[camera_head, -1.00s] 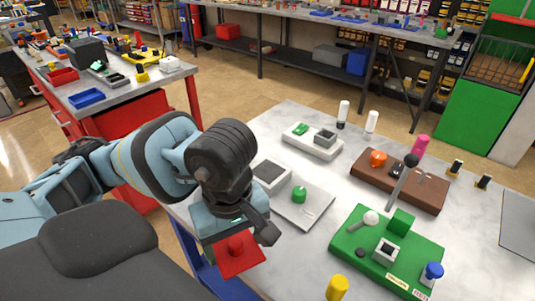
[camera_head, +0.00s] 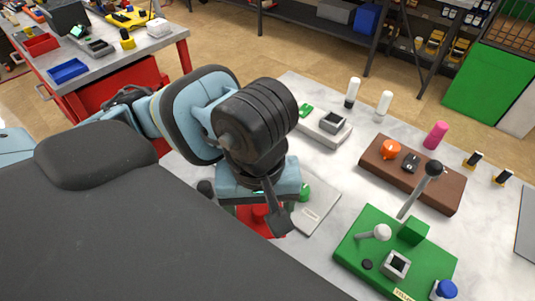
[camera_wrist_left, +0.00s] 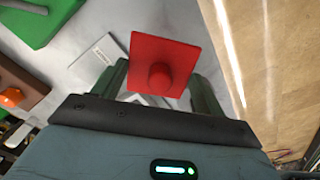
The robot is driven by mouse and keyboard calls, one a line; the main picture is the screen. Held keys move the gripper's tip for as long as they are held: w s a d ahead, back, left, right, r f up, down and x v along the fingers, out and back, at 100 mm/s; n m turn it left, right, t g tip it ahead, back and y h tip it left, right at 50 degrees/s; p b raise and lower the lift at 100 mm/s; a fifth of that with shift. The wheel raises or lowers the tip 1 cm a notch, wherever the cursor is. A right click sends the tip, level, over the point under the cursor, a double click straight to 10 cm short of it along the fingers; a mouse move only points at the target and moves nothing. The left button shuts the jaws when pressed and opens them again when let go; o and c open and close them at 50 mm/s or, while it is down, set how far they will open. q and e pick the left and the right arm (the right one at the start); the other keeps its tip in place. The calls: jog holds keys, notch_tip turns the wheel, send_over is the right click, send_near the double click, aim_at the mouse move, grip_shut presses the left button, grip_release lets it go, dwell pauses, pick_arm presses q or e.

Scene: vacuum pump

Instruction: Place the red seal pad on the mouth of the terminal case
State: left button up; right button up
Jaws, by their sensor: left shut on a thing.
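The red seal pad (camera_head: 250,224) is a flat red square with a round knob. My left gripper (camera_head: 256,208) is shut on it, and the pad hangs below the jaws over the near left part of the white table. In the left wrist view the pad (camera_wrist_left: 146,57) shows between the two fingers, its knob towards the camera. The terminal case cannot be told for certain; open-topped square boxes stand on the white board (camera_head: 334,122) and the green board (camera_head: 397,264). The box on the grey board is hidden behind my gripper. My right gripper is not in view.
The grey board (camera_head: 318,205) shows partly beside my gripper, with a green knob. White cylinders and a pink one (camera_head: 436,135) stand behind.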

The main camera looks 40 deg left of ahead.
pick_arm(q)
jog(key=shift+w+a, duration=0.15)
jog(key=shift+w, duration=0.15)
jog(key=w+a, duration=0.2)
jog(key=w, duration=0.2)
jog(key=w+a+f, duration=0.1)
jog(key=w+a, duration=0.1)
jog(key=w, duration=0.1)
jog(key=w+a, duration=0.3)
jog(key=w, duration=0.1)
jog(key=shift+w+f, duration=0.15)
jog(key=shift+w, duration=0.2)
jog(key=shift+w+a, duration=0.25)
jog(key=shift+w, duration=0.1)
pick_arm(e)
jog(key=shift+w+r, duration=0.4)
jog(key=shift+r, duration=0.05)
pick_arm(q)
jog(key=shift+p, duration=0.3)
jog(key=shift+w+a+f, duration=0.1)
jog(key=shift+w+a, duration=0.1)
jog(key=shift+w, duration=0.15)
notch_tip(320, 180, down, 3)
jog(key=shift+f, duration=0.5)
jog(key=o, duration=0.9)
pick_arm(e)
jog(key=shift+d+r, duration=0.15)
pick_arm(q)
jog(key=shift+o, duration=0.2)
